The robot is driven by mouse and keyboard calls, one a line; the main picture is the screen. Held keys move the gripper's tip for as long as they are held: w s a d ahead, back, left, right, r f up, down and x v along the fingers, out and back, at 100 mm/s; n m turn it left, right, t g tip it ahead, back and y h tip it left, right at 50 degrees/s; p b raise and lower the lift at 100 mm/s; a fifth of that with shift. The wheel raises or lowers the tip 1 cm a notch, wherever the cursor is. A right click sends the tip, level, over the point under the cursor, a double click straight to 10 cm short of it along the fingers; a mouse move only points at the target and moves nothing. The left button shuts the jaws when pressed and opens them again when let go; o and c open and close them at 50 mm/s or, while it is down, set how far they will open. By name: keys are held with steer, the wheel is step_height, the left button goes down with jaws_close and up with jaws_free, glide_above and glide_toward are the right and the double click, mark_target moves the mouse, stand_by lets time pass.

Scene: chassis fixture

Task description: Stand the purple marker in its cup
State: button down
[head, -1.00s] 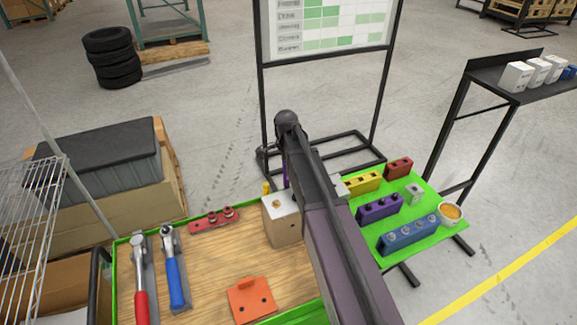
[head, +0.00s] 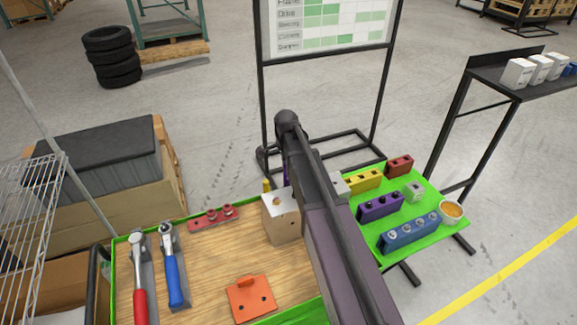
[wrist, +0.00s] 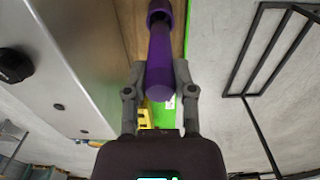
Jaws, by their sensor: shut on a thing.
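The purple marker (wrist: 160,65) is between the fingers of my gripper (wrist: 160,76) in the wrist view, and the gripper is shut on it. The marker's far end meets a wider dark purple ring-shaped piece (wrist: 160,10) at the top edge, which looks like the cup. I cannot tell whether the marker is inside it or only in line with it. In the head view my arm hides the gripper and most of the marker; only a thin purple sliver (head: 286,176) shows left of the arm.
A beige block (head: 281,222) stands close beside the arm on the wooden bench (head: 205,270). A yellow piece (head: 266,186) is behind it. Red-based fittings (head: 213,219), two ratchets and an orange bracket (head: 250,299) lie left. Coloured socket blocks fill the green board (head: 425,262) right.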

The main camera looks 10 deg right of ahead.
mark_target(287, 176)
steer(key=shift+f+b, duration=2.45)
steer(key=shift+f, duration=0.15)
steer(key=shift+c, duration=1.8)
jaws_free()
steer(key=shift+r, duration=0.1)
step_height(287, 176, up, 9)
steer(key=p, duration=0.9)
steer(key=shift+s, duration=0.1)
